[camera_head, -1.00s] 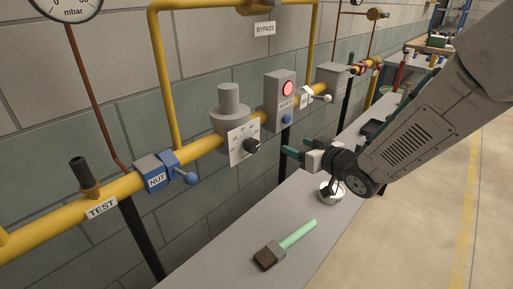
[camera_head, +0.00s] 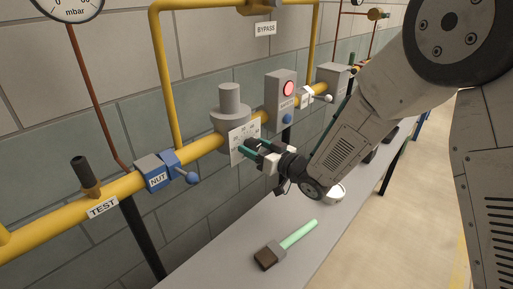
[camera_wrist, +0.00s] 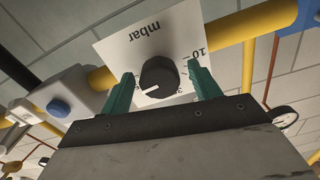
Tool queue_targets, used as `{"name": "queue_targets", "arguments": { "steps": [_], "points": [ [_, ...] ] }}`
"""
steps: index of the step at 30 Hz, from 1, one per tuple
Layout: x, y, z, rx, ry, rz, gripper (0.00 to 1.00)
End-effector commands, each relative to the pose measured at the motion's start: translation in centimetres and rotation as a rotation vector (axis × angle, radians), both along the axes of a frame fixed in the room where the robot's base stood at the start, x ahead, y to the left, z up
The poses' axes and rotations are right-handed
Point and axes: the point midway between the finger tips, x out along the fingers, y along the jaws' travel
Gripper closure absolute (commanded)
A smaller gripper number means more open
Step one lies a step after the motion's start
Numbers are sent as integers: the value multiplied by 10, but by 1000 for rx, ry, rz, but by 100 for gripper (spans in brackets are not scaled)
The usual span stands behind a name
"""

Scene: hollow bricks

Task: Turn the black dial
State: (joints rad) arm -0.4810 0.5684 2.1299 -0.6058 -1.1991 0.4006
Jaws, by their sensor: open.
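The black dial (camera_wrist: 159,76) sits on a white scale plate (camera_wrist: 135,50) marked "mbar", on the front of a grey regulator (camera_head: 229,115) in the yellow pipe. In the wrist view a white mark on the dial points to the lower left. My gripper (camera_wrist: 162,88) is open, with one green finger on each side of the dial and gaps between the fingers and the dial. In the head view my gripper (camera_head: 253,151) is in front of the plate and hides the dial.
A blue valve (camera_head: 167,171) labelled "NUT" is left of the regulator. A grey box with a red lamp (camera_head: 288,88) and blue button is to its right. Below, a brush (camera_head: 285,244) and a round tin (camera_head: 335,192) rest on the grey bench (camera_head: 222,262).

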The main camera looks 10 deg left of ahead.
Motion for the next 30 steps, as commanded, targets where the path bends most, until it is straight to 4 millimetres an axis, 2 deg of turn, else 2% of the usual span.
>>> {"name": "queue_targets", "arguments": {
  "steps": [6,7,11,12,23,30],
  "points": [
    [1,0,0,0,0,-1,38],
    [0,0,0,0,0,-1,43],
    [1,0,0,0,0,-1,80],
    [1,0,0,0,0,-1,82],
    [0,0,0,-22,-36,0,82],
    [0,0,0,-93,-157,0,82]
  ]
}}
